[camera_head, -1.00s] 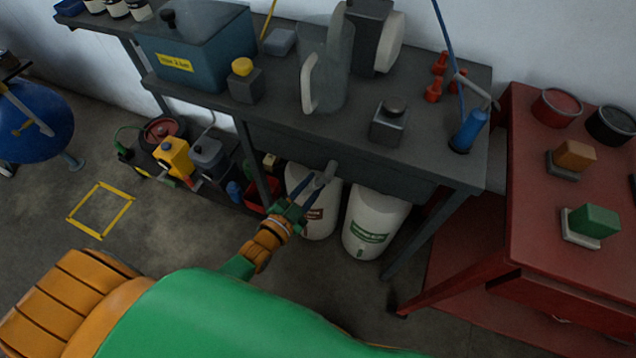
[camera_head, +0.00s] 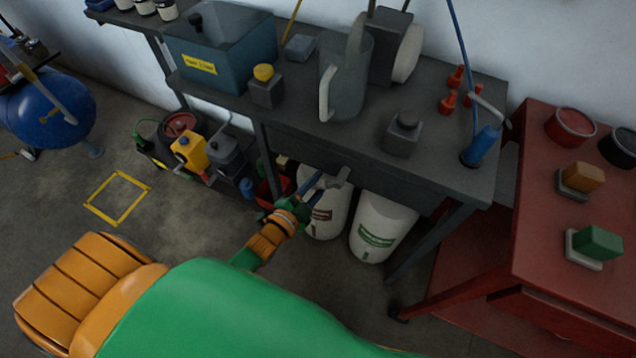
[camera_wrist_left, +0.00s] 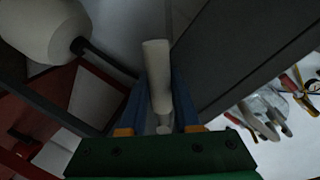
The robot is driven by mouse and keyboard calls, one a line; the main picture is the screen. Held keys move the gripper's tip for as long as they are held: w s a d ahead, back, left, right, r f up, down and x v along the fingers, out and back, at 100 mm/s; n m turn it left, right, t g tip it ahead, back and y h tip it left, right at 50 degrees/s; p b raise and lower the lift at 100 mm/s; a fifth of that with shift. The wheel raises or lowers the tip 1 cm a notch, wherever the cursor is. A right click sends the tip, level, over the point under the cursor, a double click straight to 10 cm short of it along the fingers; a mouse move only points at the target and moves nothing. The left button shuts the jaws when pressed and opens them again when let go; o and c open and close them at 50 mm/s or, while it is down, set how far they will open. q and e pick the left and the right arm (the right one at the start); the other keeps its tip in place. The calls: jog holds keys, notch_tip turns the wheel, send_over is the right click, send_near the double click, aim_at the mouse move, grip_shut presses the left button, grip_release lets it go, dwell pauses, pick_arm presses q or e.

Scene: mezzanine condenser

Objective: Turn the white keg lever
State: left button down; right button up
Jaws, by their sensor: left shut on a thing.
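A pale lever (camera_head: 342,177) sticks out under the bench's front edge, over the left white keg (camera_head: 326,214). My left gripper (camera_head: 326,183) is at the lever, with its blue fingers shut on it. In the left wrist view the lever (camera_wrist_left: 157,75) stands between the two blue fingers of the gripper (camera_wrist_left: 162,100). The fingers hide part of the lever, and its joint is not clear. A second white keg (camera_head: 381,226) with a green label stands to the right. My right gripper is not in view.
The grey bench (camera_head: 290,128) overhangs the kegs. Its leg (camera_head: 428,243) stands right of them, near a red table (camera_head: 535,240). The floor around the yellow taped square (camera_head: 118,222) is clear.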

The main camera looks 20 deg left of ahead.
aim_at(315, 188)
pick_arm(q)
jog(key=c, duration=0.6)
grip_release()
jog(key=v, duration=0.7)
jog(key=shift+s+p, duration=0.1)
jog(key=shift+p, duration=0.3)
